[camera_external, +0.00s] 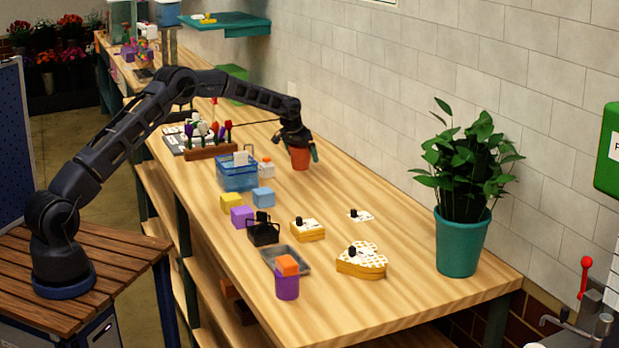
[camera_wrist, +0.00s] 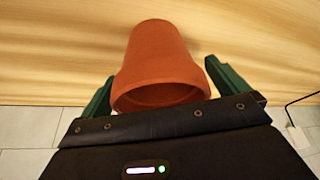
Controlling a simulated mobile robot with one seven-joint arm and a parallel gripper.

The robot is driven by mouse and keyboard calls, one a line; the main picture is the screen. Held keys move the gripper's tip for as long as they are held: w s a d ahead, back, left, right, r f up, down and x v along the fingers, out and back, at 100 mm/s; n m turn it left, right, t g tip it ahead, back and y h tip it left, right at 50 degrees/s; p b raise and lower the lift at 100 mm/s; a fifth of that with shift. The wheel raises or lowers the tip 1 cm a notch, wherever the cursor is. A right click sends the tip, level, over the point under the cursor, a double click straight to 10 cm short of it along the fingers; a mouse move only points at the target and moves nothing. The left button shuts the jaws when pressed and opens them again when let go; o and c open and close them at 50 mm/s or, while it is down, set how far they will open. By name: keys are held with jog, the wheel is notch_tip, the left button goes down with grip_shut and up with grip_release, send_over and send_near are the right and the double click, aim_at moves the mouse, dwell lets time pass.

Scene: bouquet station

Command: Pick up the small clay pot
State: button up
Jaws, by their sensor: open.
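The small clay pot (camera_external: 300,159) is orange-brown and stands on the wooden table near the wall, under the end of my arm. In the wrist view the clay pot (camera_wrist: 160,58) lies between the two green fingers, its wide rim towards the gripper. My gripper (camera_external: 313,148) is open, with one finger showing at the pot's right side in the external view. In the wrist view my gripper (camera_wrist: 157,80) has a finger on each side of the pot, with a small gap visible on the right. Whether the left finger touches the pot is unclear.
A blue basket (camera_external: 237,178) and a small white bottle-like item (camera_external: 266,168) stand left of the pot. A wooden rack (camera_external: 212,151) of colourful items is behind them. A teal pot with a leafy plant (camera_external: 459,243) stands front right. The tabletop right of the clay pot is clear up to the wall.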

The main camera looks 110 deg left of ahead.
jog(key=shift+c, duration=0.3)
jog(key=c, duration=1.1)
jog(key=shift+r, duration=0.1)
